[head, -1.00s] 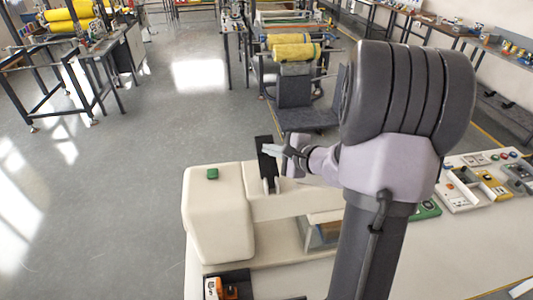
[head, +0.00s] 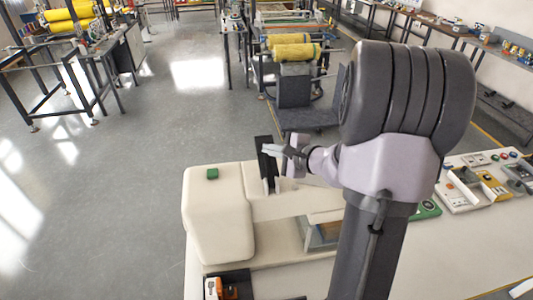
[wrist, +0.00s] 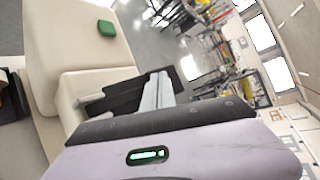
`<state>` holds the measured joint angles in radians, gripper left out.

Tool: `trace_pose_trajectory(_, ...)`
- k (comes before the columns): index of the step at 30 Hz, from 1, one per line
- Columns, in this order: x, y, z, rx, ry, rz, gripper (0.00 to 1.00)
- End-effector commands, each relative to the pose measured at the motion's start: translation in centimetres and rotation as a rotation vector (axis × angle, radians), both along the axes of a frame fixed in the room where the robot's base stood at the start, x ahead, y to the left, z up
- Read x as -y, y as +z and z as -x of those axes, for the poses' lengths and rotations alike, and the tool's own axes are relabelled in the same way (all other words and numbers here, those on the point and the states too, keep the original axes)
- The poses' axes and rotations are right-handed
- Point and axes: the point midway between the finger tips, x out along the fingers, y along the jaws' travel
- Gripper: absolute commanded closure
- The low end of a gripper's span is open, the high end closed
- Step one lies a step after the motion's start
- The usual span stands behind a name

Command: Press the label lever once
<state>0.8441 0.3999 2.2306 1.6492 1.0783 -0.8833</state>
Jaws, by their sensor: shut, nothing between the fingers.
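The label lever, a black upright plate (head: 264,158), stands on the cream machine (head: 218,225) with a green button (head: 212,174) on top. My gripper (head: 270,151) is shut and empty, its grey fingertips at the lever's upper part. In the head view they overlap the lever's right side; I cannot tell whether they touch it. In the wrist view, the shut fingers (wrist: 160,90) lie in front of the dark lever (wrist: 128,92) and hide part of it. The green button (wrist: 106,28) also shows there.
A tray of small parts (head: 480,185) lies on the white worktop to the right. My arm hides the middle of the worktop. Open floor (head: 130,190) lies to the left.

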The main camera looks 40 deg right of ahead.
Motion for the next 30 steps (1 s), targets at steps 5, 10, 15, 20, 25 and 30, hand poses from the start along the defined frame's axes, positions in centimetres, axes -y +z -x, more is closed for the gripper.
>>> trace_pose_trajectory(5, 0.01, -0.09, -0.02, 0.000, 0.000, 0.000, 1.00)
trace_pose_trajectory(10, 0.07, -0.62, -0.17, 0.000, 0.000, 0.001, 1.00)
trace_pose_trajectory(15, 0.15, -0.92, -0.33, -0.001, 0.001, 0.001, 1.00)
trace_pose_trajectory(20, 0.15, -0.77, -0.34, 0.000, 0.000, 0.000, 1.00)
trace_pose_trajectory(25, 0.16, -0.79, -0.35, 0.000, 0.000, 0.000, 1.00)
trace_pose_trajectory(30, 0.19, -0.98, -0.41, 0.000, 0.000, 0.000, 1.00)
